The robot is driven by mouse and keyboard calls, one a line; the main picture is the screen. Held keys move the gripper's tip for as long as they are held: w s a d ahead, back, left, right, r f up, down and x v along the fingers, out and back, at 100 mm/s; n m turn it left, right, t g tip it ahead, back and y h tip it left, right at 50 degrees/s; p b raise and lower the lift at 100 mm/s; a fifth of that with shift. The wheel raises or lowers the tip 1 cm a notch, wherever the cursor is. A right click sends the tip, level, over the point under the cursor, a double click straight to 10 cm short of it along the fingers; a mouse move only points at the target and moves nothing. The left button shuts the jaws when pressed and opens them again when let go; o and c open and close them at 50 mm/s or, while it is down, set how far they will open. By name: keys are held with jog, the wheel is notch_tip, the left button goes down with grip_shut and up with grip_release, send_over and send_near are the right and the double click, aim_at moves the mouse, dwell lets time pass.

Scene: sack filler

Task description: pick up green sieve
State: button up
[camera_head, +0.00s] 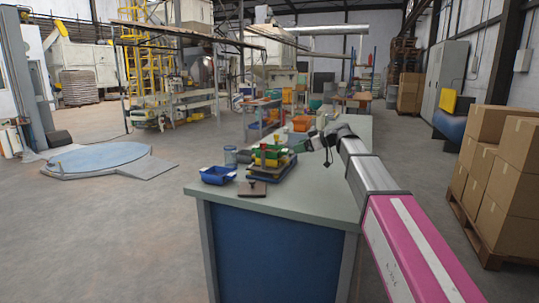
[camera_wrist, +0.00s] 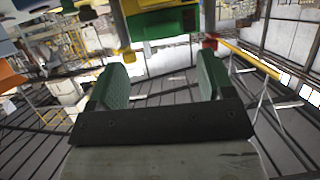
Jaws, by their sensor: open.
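My gripper (camera_head: 309,145) is over the workbench, just right of a cluster of green, yellow and red items. In the wrist view my gripper (camera_wrist: 160,64) shows two green fingers spread wide apart with nothing between them. A green object (camera_wrist: 162,22) lies beyond the fingertips at the top of the wrist view, under a yellow part. In the head view, green pieces (camera_head: 270,153) show in the cluster. They are too small to tell which is the sieve, and its full shape is not clear.
An orange bin (camera_head: 301,123) stands behind. The bench's front right is bare. Stacked cartons (camera_head: 503,170) stand at right.

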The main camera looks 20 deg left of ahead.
aim_at(288, 151)
jog(key=x, duration=0.6)
jog(key=shift+s+a+f, duration=0.15)
jog(key=shift+s+f, duration=0.05)
jog(key=shift+f, duration=0.1)
jog(key=c, duration=1)
